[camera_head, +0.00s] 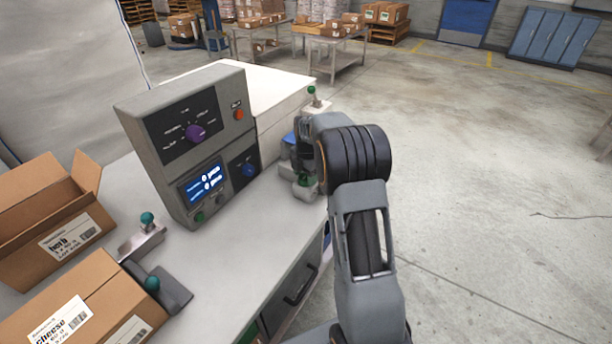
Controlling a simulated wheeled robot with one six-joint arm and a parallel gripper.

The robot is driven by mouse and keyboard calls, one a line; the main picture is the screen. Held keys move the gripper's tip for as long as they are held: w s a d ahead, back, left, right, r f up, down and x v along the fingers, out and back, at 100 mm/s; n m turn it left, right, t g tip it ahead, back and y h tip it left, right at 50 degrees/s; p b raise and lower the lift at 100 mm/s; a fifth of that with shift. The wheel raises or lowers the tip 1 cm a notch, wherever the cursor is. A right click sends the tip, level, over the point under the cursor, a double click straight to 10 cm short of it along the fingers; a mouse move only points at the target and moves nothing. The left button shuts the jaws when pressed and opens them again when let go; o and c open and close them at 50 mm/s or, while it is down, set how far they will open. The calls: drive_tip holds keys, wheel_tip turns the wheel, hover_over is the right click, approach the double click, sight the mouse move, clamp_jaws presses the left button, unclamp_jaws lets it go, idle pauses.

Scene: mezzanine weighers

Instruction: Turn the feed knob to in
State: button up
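A grey control box (153,118) stands on the bench. Its upper black panel carries a purple knob (195,132) with several small labels around it. A blue knob (249,170) sits on a smaller black panel at the lower right. The labels are too small to read, so I cannot tell which is the feed knob. My gripper (300,168) is at the bench's right edge, to the right of the box and apart from both knobs. My arm partly hides it, and its fingers are not clear.
A lit blue display (205,183) and an orange button (239,114) are on the box. A green-balled lever (312,91) is behind my gripper. Bare bench (235,250) lies before the box.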

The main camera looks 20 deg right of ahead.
drive_tip(key=shift+o, duration=1.4)
drive_tip(key=shift+s+f, duration=0.1)
wheel_tip(320, 180, up, 14)
drive_tip(key=shift+s, duration=0.35)
drive_tip(key=shift+d+f, duration=0.1)
